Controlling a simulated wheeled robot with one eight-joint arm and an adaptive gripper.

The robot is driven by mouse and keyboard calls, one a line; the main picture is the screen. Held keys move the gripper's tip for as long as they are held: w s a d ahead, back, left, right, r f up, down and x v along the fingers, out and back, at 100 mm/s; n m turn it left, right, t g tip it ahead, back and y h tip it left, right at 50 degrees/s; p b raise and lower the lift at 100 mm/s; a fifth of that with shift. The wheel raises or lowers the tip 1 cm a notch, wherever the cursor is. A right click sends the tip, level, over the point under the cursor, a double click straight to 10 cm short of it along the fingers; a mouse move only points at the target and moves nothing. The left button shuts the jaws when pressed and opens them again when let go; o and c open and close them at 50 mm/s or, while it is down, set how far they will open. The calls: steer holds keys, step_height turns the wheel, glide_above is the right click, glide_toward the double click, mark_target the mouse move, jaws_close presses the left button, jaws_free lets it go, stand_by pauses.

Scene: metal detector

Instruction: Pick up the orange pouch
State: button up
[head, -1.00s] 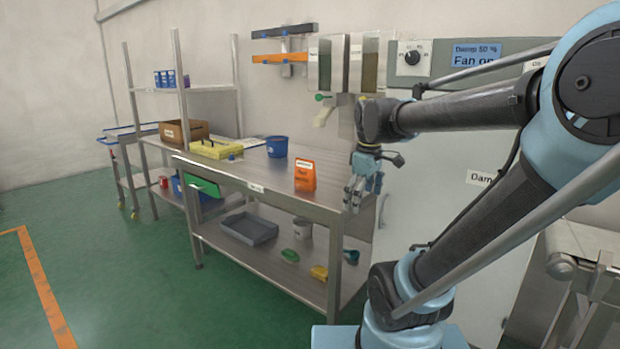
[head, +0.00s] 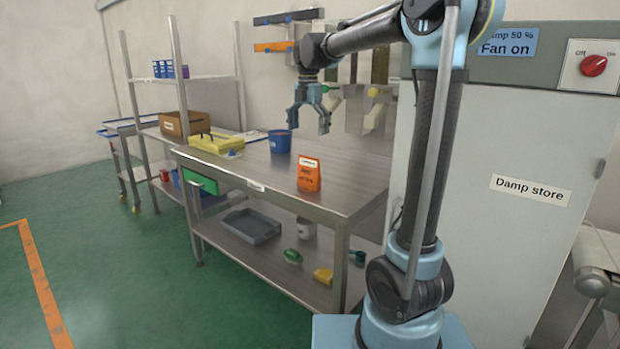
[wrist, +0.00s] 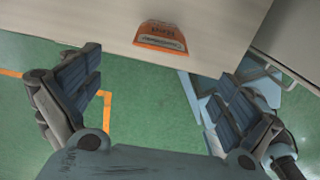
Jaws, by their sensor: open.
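The orange pouch (head: 308,175) stands upright on the steel table (head: 340,197), close to its front edge, with a white label near its top. In the wrist view the orange pouch (wrist: 161,37) lies ahead of the fingers, at the table's edge. My gripper (head: 308,125) is open and empty, held above the table. In the head view it hangs higher than the pouch, behind and slightly above it in the picture. In the wrist view the two fingers of my gripper (wrist: 155,98) are spread wide with green floor between them.
A grey tray (head: 250,226) and small items lie on the lower shelf. The grey cabinet (head: 500,240) stands close right of the table.

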mark_target(309, 176)
steer(key=shift+w+a+f, duration=0.1)
steer(key=shift+w+f, duration=0.1)
steer(key=shift+f, duration=0.05)
steer(key=f, duration=1.6)
steer(key=shift+s+d+f, duration=0.1)
steer(key=shift+d+f, duration=0.1)
steer(key=shift+f, duration=0.2)
steer(key=c, duration=1.2)
